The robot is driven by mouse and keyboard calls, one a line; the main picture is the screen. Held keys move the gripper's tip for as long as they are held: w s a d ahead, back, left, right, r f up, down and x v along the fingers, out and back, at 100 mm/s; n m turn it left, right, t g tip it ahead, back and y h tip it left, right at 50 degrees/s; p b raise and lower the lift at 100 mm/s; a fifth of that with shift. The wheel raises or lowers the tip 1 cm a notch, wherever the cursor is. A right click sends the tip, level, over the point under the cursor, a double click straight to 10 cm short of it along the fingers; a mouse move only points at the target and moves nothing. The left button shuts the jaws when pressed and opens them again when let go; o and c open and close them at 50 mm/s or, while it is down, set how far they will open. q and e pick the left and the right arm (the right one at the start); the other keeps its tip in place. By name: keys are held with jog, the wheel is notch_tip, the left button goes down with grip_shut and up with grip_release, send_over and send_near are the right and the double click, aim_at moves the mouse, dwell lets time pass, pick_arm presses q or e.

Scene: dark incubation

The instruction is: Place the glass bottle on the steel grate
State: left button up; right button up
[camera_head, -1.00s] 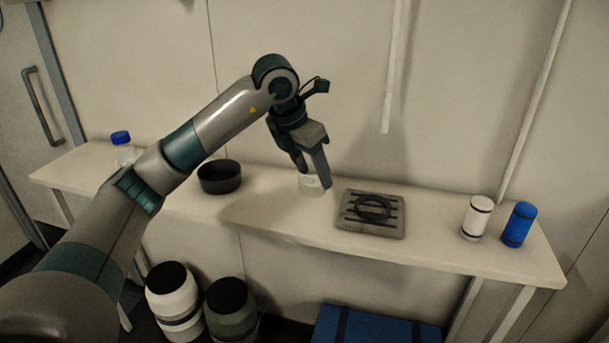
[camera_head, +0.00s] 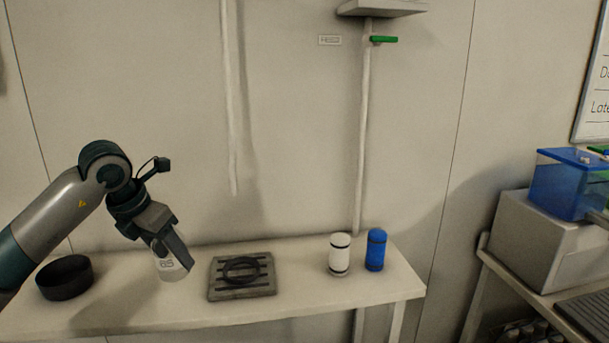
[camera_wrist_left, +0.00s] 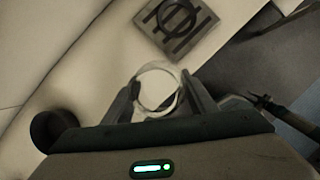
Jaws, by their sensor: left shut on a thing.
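The clear glass bottle (camera_head: 170,268) is upright between the fingers of my left gripper (camera_head: 172,252), which is shut on it. In the left wrist view the bottle's round rim (camera_wrist_left: 157,88) shows between the two fingertips (camera_wrist_left: 158,92). The steel grate (camera_head: 242,284) is a dark slotted square plate with a ring on it, lying on the bench just right of the bottle. It also shows at the top of the left wrist view (camera_wrist_left: 194,42). I cannot tell whether the bottle's base touches the bench.
A black bowl (camera_head: 65,279) sits left of the gripper on the white bench (camera_head: 130,312). A white canister (camera_head: 340,256) and a blue canister (camera_head: 376,250) stand right of the grate. A second bench at right holds a blue box (camera_head: 566,186).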

pick_arm(q)
jog(key=s+d+f+m+g, duration=0.3)
jog(key=s+f+m, duration=0.2)
jog(key=m, duration=0.5)
jog(key=s+d+f+m+g+y, duration=0.1)
jog(key=s+d+f+m+g, duration=0.1)
jog(key=s+d+f+m, duration=0.2)
jog(key=s+d+f+m+g, duration=0.3)
jog(key=s+f+m, duration=0.3)
jog(key=m, duration=1.1)
jog(key=shift+s+d+g+y, duration=0.3)
jog(key=shift+s+y, duration=0.1)
jog(key=shift+s, duration=1.65)
jog(key=shift+d+r, duration=0.1)
